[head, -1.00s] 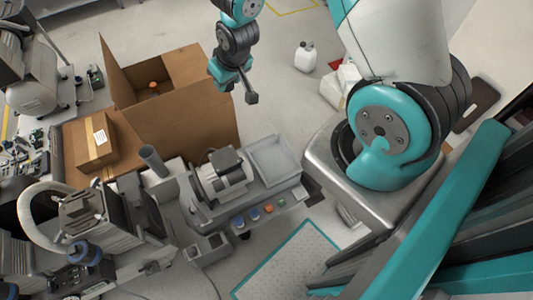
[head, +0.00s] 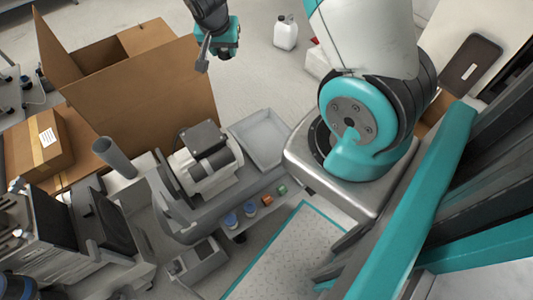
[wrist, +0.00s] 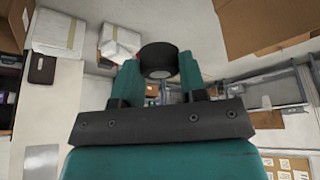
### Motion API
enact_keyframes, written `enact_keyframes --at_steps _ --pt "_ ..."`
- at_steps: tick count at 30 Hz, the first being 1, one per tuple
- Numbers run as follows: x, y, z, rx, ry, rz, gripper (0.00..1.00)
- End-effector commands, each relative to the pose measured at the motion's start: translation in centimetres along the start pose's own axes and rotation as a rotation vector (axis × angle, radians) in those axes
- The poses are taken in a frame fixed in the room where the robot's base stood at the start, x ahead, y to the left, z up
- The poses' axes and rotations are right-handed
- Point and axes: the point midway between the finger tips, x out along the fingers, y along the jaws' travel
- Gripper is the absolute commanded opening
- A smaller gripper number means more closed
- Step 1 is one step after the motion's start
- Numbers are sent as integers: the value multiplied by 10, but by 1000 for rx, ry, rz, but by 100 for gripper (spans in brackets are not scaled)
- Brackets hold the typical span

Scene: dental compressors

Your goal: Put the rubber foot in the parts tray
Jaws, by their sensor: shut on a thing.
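The rubber foot (wrist: 157,60) is a short black cylinder with a pale round centre. In the wrist view it sits between the teal fingers of my gripper (wrist: 156,72), which is shut on it. In the head view my gripper (head: 212,52) is at the top, in the air; the foot cannot be made out clearly there. A shallow grey tray (head: 262,138), which looks like the parts tray, lies beside the motor, below my gripper in the picture. Its visible floor looks empty.
A grey-white motor (head: 205,165) stands left of the tray. A large open cardboard box (head: 160,85) rises to the tray's upper left. Blue, orange and green knobs (head: 250,208) line the front edge. A white jug (head: 286,32) stands on the clear floor behind.

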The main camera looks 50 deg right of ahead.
Motion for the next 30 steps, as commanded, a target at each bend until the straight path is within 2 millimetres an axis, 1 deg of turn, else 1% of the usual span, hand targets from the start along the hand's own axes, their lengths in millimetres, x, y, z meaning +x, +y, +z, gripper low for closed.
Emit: enact_keyframes --at_steps 1,6,15,18,21,24,30 --pt "31 4 7 64 2 23 16" --pt "73 20 8 298 0 120 16" --pt "140 48 18 724 -2 296 16" --pt "159 56 22 860 -3 354 16" --pt "172 63 26 978 -5 403 16" --pt "180 68 29 1068 -6 440 16" --pt "188 73 32 1152 -7 478 16"
